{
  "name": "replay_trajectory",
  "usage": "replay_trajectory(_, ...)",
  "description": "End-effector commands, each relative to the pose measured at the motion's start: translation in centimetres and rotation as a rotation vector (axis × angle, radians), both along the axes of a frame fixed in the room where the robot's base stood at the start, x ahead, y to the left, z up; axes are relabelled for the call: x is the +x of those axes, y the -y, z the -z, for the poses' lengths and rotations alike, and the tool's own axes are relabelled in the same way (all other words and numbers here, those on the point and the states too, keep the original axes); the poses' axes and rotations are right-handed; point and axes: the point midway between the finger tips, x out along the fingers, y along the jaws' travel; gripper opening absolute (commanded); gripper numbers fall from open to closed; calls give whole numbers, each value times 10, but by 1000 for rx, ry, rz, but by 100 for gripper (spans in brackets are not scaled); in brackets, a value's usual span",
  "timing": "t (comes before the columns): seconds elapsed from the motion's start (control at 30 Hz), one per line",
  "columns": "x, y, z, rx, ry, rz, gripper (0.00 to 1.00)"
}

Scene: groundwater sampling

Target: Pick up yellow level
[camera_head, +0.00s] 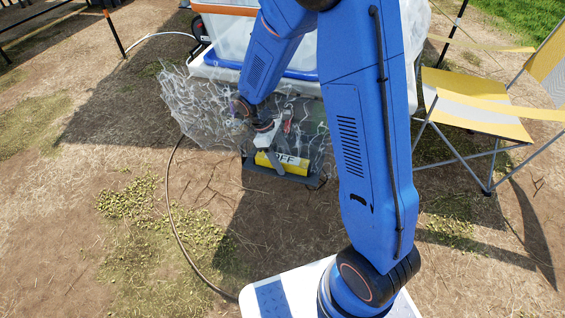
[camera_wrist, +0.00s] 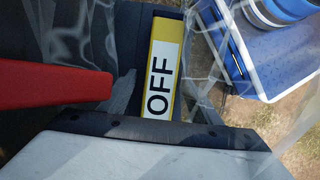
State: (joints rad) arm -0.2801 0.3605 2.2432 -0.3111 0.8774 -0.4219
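A yellow bar with a white label reading "OFF" (camera_head: 283,163) shows low at the front of the white table, behind or within clear plastic sheeting. In the wrist view the yellow bar (camera_wrist: 154,98) stands lengthwise, with the dark edge of my gripper (camera_wrist: 150,130) just below its near end. In the head view my gripper (camera_head: 280,140) reaches down over the bar, and a dark frame surrounds the bar's lower side. My fingers are not clearly distinguishable from the dark surroundings. I cannot tell whether they touch the bar.
A red piece (camera_wrist: 50,84) lies close at the left in the wrist view. Clear plastic sheeting (camera_head: 205,105) hangs around the table front. A blue-and-white box (camera_wrist: 275,50) is at the right. A yellow-and-grey folding chair (camera_head: 470,100) stands right. A dark cable (camera_head: 172,200) crosses open ground at left.

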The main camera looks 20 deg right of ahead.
Motion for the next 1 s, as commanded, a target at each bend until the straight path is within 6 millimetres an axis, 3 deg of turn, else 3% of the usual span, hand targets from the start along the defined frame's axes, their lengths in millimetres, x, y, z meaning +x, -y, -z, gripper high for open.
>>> replay_trajectory(0.03,0,0,0,0,0,0,48)
replay_trajectory(0.2,0,0,0,0,0,0,8)
replay_trajectory(0.5,0,0,-2,0,0,0,8)
replay_trajectory(0.67,1,0,-15,1,3,1,8)
replay_trajectory(1.0,-64,-47,-16,0,-2,-6,8)
